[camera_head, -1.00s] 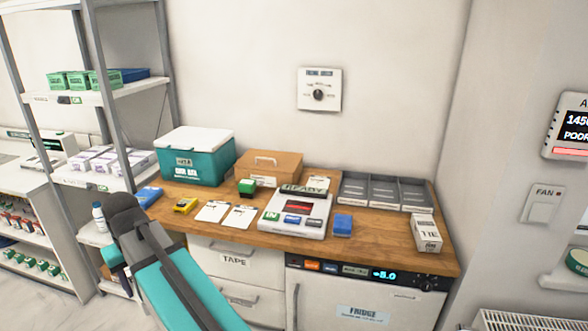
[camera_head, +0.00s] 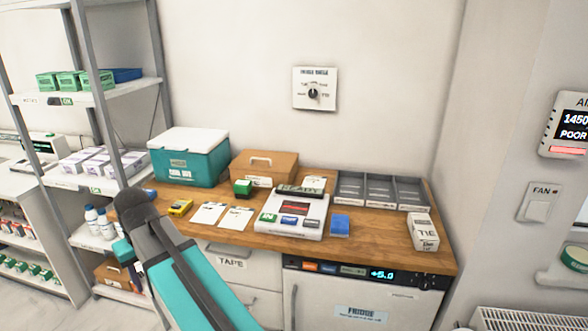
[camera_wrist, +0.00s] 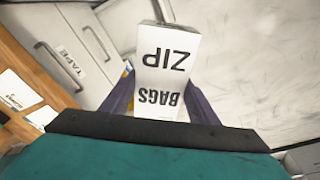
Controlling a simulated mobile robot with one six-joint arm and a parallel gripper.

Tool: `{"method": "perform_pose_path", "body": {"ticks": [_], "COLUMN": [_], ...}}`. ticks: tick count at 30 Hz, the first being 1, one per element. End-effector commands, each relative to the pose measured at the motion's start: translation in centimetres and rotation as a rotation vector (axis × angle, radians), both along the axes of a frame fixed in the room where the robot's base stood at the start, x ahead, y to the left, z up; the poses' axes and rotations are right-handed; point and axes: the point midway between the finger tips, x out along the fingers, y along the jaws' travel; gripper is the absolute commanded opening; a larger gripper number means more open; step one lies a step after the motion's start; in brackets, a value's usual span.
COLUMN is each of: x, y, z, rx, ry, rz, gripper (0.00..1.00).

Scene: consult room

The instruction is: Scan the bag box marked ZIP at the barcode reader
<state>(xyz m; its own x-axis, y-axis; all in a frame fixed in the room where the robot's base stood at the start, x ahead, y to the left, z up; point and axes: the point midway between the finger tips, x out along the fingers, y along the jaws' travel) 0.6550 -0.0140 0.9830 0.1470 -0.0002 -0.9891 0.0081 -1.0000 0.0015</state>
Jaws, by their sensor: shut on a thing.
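A white box marked ZIP and BAGS (camera_wrist: 166,70) shows upside down in the wrist view. My gripper (camera_wrist: 160,98) is shut on it, with a purple finger on each side. The floor and drawer fronts show beyond the box, so it is held off the counter.
Shelving (camera_head: 90,99) stands at the left. A drawer is marked TAPE (camera_head: 230,263).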

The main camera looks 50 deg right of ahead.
Motion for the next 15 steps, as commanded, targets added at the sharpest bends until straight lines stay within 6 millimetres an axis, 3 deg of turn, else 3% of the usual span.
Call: {"method": "perform_pose_path", "body": {"ticks": [8, 15], "x": [2.6, 4.6], "y": [-5.9, -13.4], "z": [2.1, 4.1], "rx": [-0.004, -0.005], "ry": [0.012, 0.022], "rz": [0.061, 0.142], "gripper": [0.26, 0.26]}}
